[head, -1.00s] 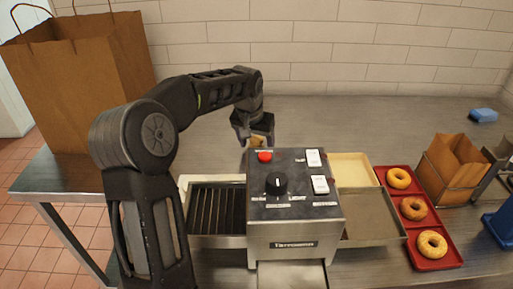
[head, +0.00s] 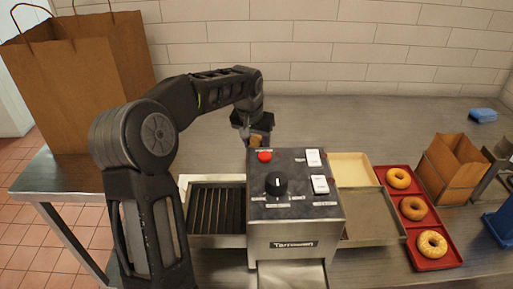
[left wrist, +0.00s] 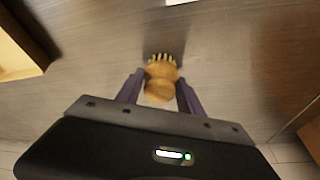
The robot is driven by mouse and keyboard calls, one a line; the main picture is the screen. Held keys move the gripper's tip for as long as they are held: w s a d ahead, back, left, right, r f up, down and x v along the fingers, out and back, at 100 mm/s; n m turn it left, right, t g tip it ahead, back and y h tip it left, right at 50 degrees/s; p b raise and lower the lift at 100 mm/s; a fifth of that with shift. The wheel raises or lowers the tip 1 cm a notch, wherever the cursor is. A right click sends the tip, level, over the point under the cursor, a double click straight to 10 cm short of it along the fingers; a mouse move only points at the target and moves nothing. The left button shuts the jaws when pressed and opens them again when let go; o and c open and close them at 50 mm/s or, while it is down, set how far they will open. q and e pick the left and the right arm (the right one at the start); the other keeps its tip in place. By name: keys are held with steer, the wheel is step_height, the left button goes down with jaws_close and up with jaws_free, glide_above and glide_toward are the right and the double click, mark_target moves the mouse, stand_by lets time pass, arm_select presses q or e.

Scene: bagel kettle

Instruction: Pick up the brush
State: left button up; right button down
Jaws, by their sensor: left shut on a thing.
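My left gripper (head: 252,130) is behind the toaster machine in the head view, above the steel counter. In the left wrist view, its two fingers (left wrist: 160,92) are shut on the brush (left wrist: 160,88), which has a tan wooden body and a row of pale bristles at its far end. In the head view only a small tan part of the brush (head: 256,139) shows between the fingers; the rest is hidden by the gripper and machine. I cannot tell whether the brush touches the counter. My right gripper is not in view.
The toaster machine (head: 293,221) stands in the middle of the counter (head: 310,118). A red tray (head: 437,263) with 3 bagels (head: 432,244) lies to its right, near a brown bag in a holder (head: 453,166). A large paper bag (head: 85,88) stands at left. A blue sponge (head: 483,115) lies at far right.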

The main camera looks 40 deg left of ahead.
mark_target(256, 138)
arm_select(q)
jaws_close()
step_height(256, 138, up, 10)
steer(key=shift+r, duration=0.1)
stand_by(0.6)
steer(key=o, duration=0.7)
jaws_free()
steer(key=c, duration=0.7)
